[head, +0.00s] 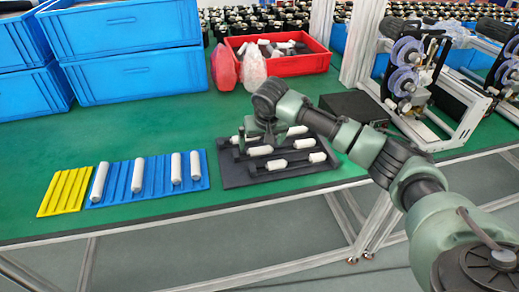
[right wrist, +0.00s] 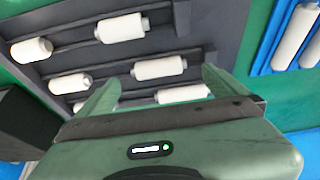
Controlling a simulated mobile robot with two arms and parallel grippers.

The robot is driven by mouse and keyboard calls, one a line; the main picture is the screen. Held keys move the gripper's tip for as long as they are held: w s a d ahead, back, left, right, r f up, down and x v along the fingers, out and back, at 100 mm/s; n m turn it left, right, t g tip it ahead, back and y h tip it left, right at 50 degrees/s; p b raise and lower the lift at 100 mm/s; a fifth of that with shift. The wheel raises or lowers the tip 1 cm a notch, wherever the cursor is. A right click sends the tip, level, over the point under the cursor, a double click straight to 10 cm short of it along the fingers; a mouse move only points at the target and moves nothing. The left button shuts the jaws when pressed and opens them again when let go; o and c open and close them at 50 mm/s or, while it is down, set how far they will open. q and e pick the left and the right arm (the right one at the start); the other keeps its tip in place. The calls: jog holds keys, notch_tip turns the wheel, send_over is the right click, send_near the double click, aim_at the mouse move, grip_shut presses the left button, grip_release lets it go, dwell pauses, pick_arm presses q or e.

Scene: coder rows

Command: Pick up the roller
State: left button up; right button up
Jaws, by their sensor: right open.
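White rollers lie in pairs on dark rods across the black rack (head: 235,180), such as the near-right roller (head: 317,157) and near-left roller (head: 276,164). My right gripper (head: 258,140) hangs above the rack, pointing down, and partly hides the far rollers. In the right wrist view its two fingers (right wrist: 158,88) are apart. One roller (right wrist: 159,67) shows just past and between the fingertips. Another roller (right wrist: 183,93) is closer to the palm and partly hidden. I cannot tell the height of the fingers above them. My left gripper is not in view.
Left of the rack, a blue grooved tray (head: 155,190) holds several white rollers, and a yellow grooved tray (head: 63,192) is empty. Blue crates (head: 130,75) and a red bin (head: 297,65) stand behind. A machine with reels (head: 405,80) stands right. Green table front is clear.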

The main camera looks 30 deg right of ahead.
aim_at(261, 149)
jog(key=x, duration=0.3)
jog(key=shift+d, duration=0.15)
jog(key=shift+x, duration=0.9)
jog(key=c, duration=1.5)
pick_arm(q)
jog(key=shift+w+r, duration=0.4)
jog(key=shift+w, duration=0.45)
pick_arm(e)
jog(key=shift+r, duration=0.1)
